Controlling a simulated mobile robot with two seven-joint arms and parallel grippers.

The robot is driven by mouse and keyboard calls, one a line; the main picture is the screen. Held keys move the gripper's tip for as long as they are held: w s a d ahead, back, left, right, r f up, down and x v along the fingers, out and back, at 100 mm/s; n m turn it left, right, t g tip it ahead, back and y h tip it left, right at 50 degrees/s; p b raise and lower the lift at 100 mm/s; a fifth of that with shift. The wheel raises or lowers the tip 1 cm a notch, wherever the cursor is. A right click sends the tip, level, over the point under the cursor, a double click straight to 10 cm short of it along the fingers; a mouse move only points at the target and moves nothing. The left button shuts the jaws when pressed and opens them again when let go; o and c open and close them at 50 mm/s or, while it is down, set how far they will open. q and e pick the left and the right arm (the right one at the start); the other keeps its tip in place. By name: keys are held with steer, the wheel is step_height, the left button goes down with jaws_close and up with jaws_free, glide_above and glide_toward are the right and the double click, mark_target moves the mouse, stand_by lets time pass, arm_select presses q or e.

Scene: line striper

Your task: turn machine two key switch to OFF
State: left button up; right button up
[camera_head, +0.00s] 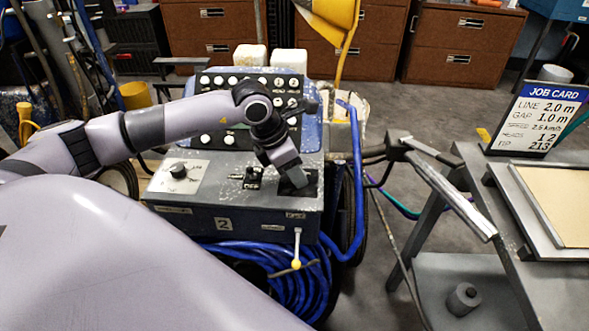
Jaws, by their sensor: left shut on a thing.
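Machine two (250,222) is a grey and blue line striper with a "2" label on its front. My left arm reaches over it from the left. My left gripper (294,180) points down at the right end of the grey top panel, over a dark plate (309,187). It is shut on the key switch there, which the fingers hide, so its position cannot be read. A black dial knob (178,170) on a white plate and a small switch (252,176) sit to the left on the same panel. My right gripper is not in view.
A panel of white buttons (215,83) stands behind my forearm. A blue hose (357,180) runs down the machine's right side and coils below. A handlebar (440,185) and a grey cart (500,230) with a job card (540,118) stand to the right.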

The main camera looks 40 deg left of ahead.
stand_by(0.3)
arm_select(q)
steer(key=o, duration=1)
steer(key=shift+o, duration=0.2)
steer(key=v, duration=0.7)
steer(key=shift+r, duration=0.1)
